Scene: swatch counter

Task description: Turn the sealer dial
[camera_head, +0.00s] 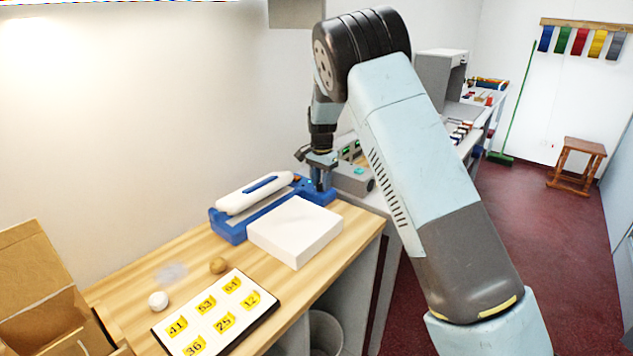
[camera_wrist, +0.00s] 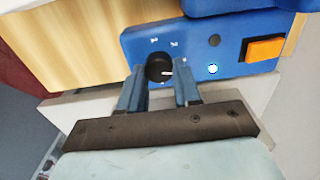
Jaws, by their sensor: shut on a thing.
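The sealer (camera_head: 231,227) is a blue machine with a white top arm, at the back of the wooden counter in the head view. In the wrist view its blue panel (camera_wrist: 135,42) carries a black round dial (camera_wrist: 159,68) with a white pointer mark. The mark points to the right. A lit indicator (camera_wrist: 212,69) and an orange switch (camera_wrist: 265,49) sit right of the dial. My gripper (camera_wrist: 160,85) reaches the panel with one finger on each side of the dial, shut on it. In the head view my gripper (camera_head: 321,178) is at the sealer's right end, and the dial is hidden.
A white box (camera_head: 295,232) stands just in front of the sealer. A cardboard box (camera_head: 40,270) is at left. A grey device (camera_head: 352,182) stands behind my gripper.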

